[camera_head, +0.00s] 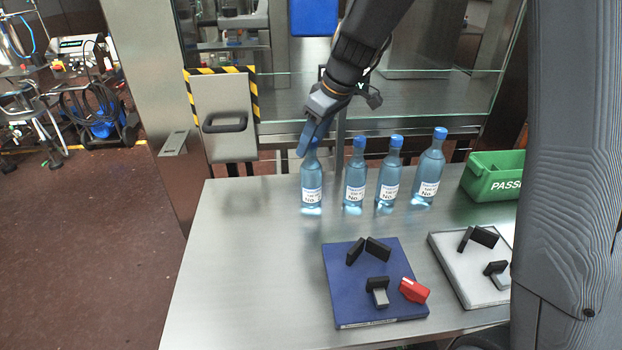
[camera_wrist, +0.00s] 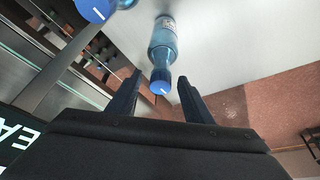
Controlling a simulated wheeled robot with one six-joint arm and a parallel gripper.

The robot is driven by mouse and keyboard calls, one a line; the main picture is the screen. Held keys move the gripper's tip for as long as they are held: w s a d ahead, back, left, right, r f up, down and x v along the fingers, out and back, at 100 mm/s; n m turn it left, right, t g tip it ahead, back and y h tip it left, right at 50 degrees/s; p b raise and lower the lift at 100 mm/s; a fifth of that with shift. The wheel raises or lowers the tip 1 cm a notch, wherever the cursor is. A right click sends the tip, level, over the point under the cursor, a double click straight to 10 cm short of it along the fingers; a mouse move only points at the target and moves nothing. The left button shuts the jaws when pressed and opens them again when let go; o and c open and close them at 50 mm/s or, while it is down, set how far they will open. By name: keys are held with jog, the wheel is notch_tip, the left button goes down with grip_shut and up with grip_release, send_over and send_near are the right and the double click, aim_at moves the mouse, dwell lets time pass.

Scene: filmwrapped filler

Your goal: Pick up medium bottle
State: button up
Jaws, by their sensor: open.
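Several clear blue bottles with blue caps and white labels stand upright in a row on the steel table. They are the leftmost bottle (camera_head: 311,186), a second bottle (camera_head: 354,180), a third bottle (camera_head: 388,182) and the rightmost bottle (camera_head: 428,175), which looks largest. I cannot tell which is the medium one. My gripper (camera_head: 310,140) is open at the cap of the leftmost bottle and hides part of its top. In the wrist view one bottle (camera_wrist: 163,45) shows between the open fingers (camera_wrist: 158,95), its cap toward me. Another blue cap (camera_wrist: 96,9) is at the upper left.
A green bin (camera_head: 494,177) stands right of the bottles. A blue board (camera_head: 345,295) with black, grey and red blocks and a white board (camera_head: 455,270) lie in front. A glass panel (camera_head: 430,98) rises behind. The table's left part (camera_head: 235,260) is clear.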

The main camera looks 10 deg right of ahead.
jog(key=shift+a+f, duration=0.1)
jog(key=shift+f, duration=0.2)
jog(key=shift+c, duration=0.4)
jog(key=c, duration=1.1)
jog(key=shift+w+r, duration=0.1)
jog(key=shift+r, duration=0.05)
